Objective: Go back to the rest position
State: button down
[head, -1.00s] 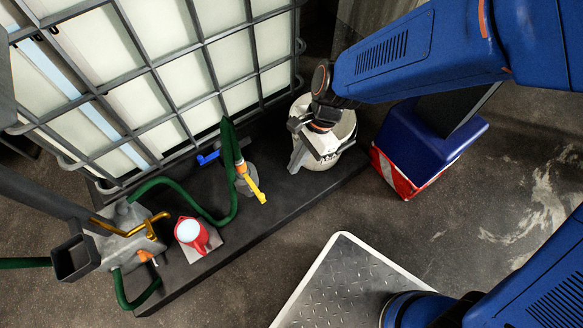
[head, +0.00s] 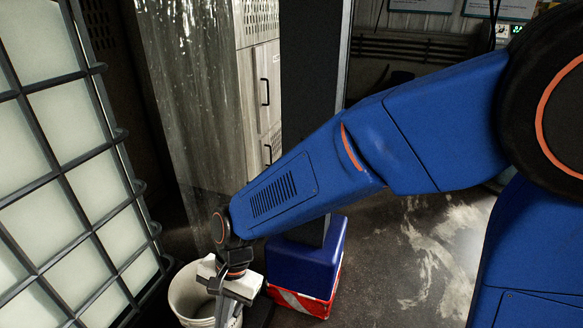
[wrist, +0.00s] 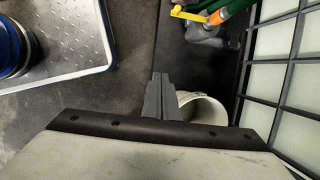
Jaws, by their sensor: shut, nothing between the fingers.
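My gripper (head: 226,305) hangs at the end of my blue arm in the lower left of the head view, over or in front of a white bucket (head: 186,300). In the wrist view my gripper (wrist: 158,80) has its grey fingers together, with nothing seen between them. The bucket (wrist: 207,112) shows just right of the fingers there, partly hidden by my wrist. I cannot tell whether the fingers are below its rim.
A caged white tank (head: 75,190) stands on the left, close to the bucket. A blue base with red-and-white stripes (head: 305,290) stands right of my gripper. A clear strip curtain (head: 190,90) hangs behind. The wrist view shows a yellow-handled valve (wrist: 190,15) and a metal plate (wrist: 75,40).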

jog(key=w+d+r+n+t, duration=0.1)
jog(key=w+d+r, duration=0.25)
jog(key=d, duration=0.45)
jog(key=w+d+r+t, duration=0.2)
jog(key=w+d+r, duration=0.15)
jog(key=d, duration=0.45)
jog(key=w+d+r+n+t, duration=0.1)
jog(key=w+d+r, duration=0.1)
jog(key=d+r, duration=0.45)
jog(key=s+d+r+n+t+h, duration=0.1)
jog(key=s+d+t, duration=0.1)
jog(key=d, duration=0.9)
jog(key=s+d+r+t+h, duration=0.1)
jog(key=s+d, duration=0.4)
jog(key=d, duration=0.6)
jog(key=shift+d+r+n+t+h, duration=0.15)
jog(key=shift+d+n+t+h, duration=0.15)
jog(key=shift+d+n+t, duration=0.1)
jog(key=shift+a, duration=0.15)
